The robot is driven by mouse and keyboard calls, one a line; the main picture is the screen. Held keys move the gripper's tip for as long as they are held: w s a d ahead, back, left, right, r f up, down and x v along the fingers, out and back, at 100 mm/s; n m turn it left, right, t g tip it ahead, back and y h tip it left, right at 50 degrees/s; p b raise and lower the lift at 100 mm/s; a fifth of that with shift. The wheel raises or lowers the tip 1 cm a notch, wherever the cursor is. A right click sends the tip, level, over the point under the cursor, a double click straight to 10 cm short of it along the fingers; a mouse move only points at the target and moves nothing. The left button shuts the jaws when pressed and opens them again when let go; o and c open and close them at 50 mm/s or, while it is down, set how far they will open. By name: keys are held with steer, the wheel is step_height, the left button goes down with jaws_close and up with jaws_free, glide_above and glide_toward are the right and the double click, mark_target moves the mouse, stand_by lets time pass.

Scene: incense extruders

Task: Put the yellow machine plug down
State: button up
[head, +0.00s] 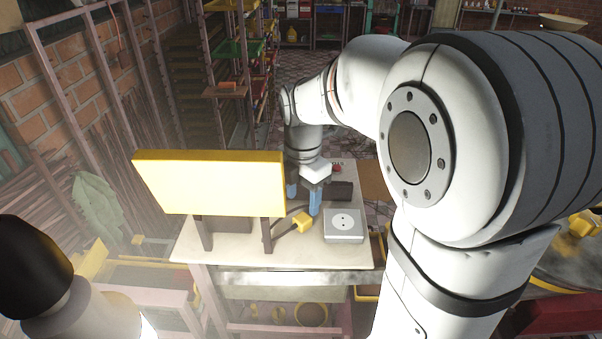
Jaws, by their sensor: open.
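The yellow machine plug (302,223) rests on the pale tabletop, with a dark cable running from it to the left. My gripper (305,198) has blue fingers and is open just above and behind the plug; one finger stands close to it. I cannot tell whether that finger touches the plug. A white socket box (343,225) sits on the table to the right of the plug, apart from it.
A yellow panel on dark legs (210,184) stands on the table to the left and hides part of it. A dark block (341,190) lies behind the socket box. Racks stand at the left.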

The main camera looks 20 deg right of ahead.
mark_target(302, 217)
step_height(302, 217, up, 7)
stand_by(0.3)
